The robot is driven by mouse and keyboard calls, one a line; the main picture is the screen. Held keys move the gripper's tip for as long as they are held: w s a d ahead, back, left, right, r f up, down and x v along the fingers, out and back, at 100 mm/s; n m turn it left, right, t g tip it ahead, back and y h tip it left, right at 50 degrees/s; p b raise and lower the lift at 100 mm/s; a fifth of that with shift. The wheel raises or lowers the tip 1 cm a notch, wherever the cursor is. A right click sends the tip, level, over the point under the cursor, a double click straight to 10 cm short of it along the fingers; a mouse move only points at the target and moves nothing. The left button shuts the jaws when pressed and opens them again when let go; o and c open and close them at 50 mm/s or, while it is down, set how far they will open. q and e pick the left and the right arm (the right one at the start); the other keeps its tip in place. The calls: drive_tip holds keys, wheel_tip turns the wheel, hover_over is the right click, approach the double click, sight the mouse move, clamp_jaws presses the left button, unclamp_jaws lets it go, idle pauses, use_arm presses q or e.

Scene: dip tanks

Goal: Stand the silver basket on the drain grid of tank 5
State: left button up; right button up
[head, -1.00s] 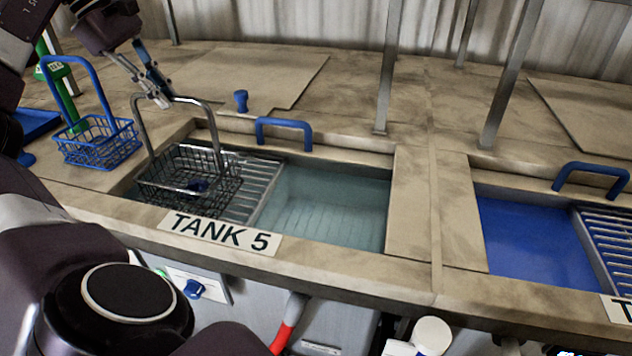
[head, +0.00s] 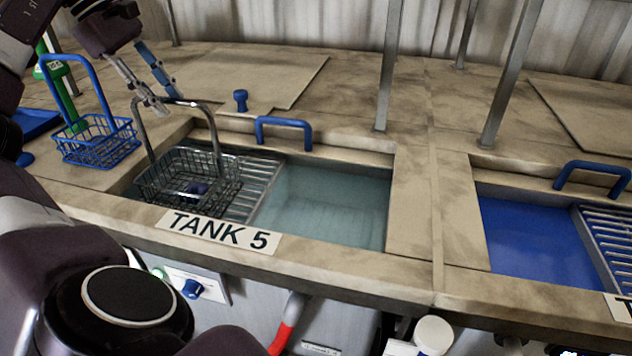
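The silver wire basket (head: 165,190) stands upright at the left end of tank 5, on the slatted drain grid (head: 258,172). The grid shows to its right; the part beneath the basket is mostly hidden. A small blue item (head: 197,188) shows in the basket. Its tall handle (head: 205,112) stands up. My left gripper (head: 164,98) is at the top of this handle with its fingers spread apart, one on each side of the bar. Whether a finger still touches the bar I cannot tell. The TANK 5 label (head: 218,230) is on the front rim. My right gripper is not in view.
A blue wire basket (head: 97,148) stands on the counter to the left. Tank 5's clear liquid (head: 330,205) is right of the grid, with a blue handle (head: 284,127) behind. A tank of blue liquid (head: 530,245) lies further right. Metal posts (head: 388,70) rise behind.

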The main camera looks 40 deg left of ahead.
use_arm(q)
drive_tip(key=shift+v, duration=3.75)
